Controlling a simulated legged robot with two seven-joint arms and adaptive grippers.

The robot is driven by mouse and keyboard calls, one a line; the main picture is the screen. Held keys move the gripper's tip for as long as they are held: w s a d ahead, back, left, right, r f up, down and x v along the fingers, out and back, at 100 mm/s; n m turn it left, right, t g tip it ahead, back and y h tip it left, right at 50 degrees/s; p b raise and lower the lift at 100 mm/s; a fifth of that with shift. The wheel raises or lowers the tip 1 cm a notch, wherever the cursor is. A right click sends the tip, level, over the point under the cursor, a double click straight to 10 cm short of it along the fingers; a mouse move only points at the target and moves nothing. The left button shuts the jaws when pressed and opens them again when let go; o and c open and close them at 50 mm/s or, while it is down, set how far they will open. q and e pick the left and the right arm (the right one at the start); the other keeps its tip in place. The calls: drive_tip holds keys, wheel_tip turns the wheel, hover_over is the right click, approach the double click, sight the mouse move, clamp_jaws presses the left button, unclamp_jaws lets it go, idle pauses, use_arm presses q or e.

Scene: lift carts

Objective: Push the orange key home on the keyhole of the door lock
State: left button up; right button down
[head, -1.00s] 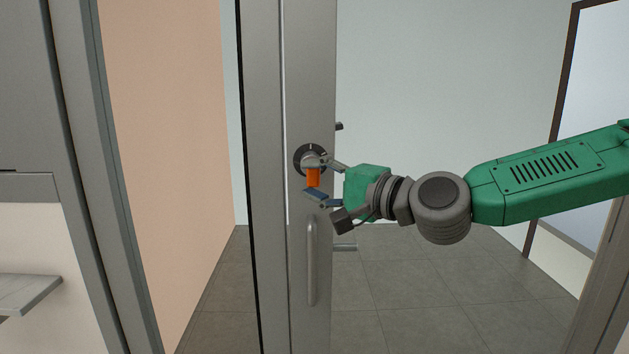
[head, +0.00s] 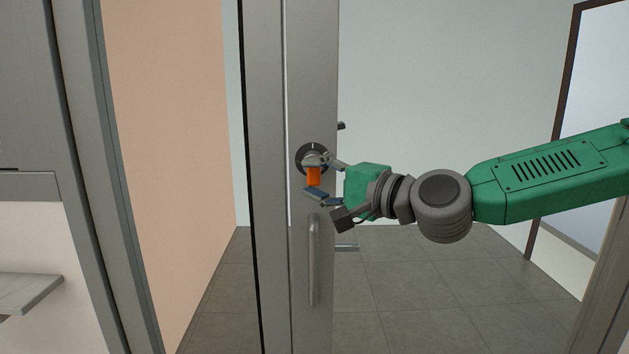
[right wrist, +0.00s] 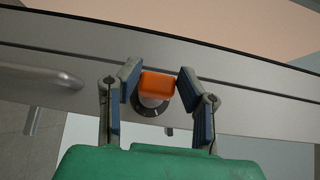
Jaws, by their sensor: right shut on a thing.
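The orange key (head: 314,177) is between the fingers of my right gripper (head: 315,177), which is shut on it. The dark round door lock (head: 302,156) with a pale mark at its top is on the grey door, right behind the key. In the right wrist view the orange key (right wrist: 157,85) sits between the two blue finger pads, in front of the lock's dial (right wrist: 150,110). The key's front end and the keyhole are hidden, so I cannot tell how deep the key is. My left gripper is not in view.
A vertical bar handle (head: 314,260) is on the door just below the lock and my gripper. A lever (head: 346,248) sticks out beyond the door's right edge. A small shelf (head: 28,292) is at the lower left. The tiled floor beyond is clear.

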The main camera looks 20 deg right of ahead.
sight(316, 172)
drive_tip(key=shift+w, duration=0.25)
drive_tip(key=shift+w+d, duration=0.15)
drive_tip(key=shift+w, duration=0.15)
drive_tip(key=shift+w+d+b, duration=0.2)
drive_tip(key=shift+w+b, duration=0.2)
drive_tip(key=shift+w, duration=0.25)
drive_tip(key=shift+w+d+b, duration=0.15)
drive_tip(key=shift+w+b, duration=0.2)
drive_tip(key=shift+w, duration=0.3)
drive_tip(key=c, duration=1)
unclamp_jaws()
drive_tip(key=shift+s+d, duration=0.1)
drive_tip(key=shift+d, duration=0.05)
drive_tip(key=v, duration=1.1)
drive_tip(key=shift+s+d, duration=0.2)
drive_tip(key=shift+d, duration=0.1)
